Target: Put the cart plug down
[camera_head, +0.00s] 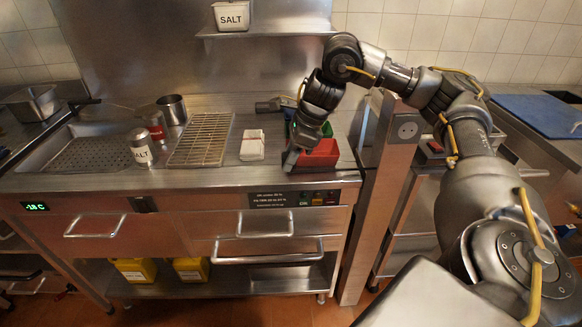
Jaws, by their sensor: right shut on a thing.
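My right gripper (291,160) reaches down over the right end of the steel counter (110,180), close to the counter's front edge. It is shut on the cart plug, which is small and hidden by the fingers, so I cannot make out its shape. The fingertips are low, at about the height of the counter top, beside the left side of a red container (320,155). I cannot tell whether the plug touches the counter. My left gripper is not in view.
A white block-like stack (252,146) and a wire rack (203,139) lie left of the gripper, with a salt shaker (141,150) beyond. A post with a socket (408,130) stands at the right. A dark-ended grey item (268,105) lies behind. Bare counter shows along the front.

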